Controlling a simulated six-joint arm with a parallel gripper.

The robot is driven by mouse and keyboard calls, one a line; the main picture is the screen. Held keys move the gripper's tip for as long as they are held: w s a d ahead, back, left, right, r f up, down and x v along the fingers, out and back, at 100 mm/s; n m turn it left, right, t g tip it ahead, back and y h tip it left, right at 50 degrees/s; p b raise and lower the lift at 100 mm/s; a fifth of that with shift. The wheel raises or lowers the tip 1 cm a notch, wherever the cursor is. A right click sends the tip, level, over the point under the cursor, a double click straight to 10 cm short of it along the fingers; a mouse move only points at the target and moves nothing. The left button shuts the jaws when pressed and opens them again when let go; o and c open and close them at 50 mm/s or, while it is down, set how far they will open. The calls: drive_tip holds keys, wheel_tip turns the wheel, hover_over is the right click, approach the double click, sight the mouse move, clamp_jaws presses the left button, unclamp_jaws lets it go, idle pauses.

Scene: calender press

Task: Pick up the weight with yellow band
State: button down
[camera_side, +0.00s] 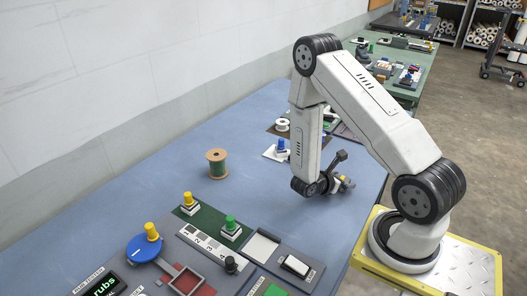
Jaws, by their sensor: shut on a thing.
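My gripper (340,183) is low over the right part of the blue table, beside its right edge. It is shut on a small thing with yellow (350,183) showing. The fingers hide much of this thing, so I cannot tell for certain that it is the weight with the yellow band. A yellow-topped piece (188,199) stands upright on a green panel at the lower left. Another yellow-topped piece (151,231) stands on a round blue disc. Both are well apart from my gripper.
A green-topped piece (230,223) and a black knob (230,264) stand on the front panels. A green spool (217,163) stands mid-table. A blue-topped piece (282,146) on a white plate is behind my arm. The blue table (265,195) is clear between spool and gripper.

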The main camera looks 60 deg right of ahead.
drive_tip(key=shift+r, duration=4.85)
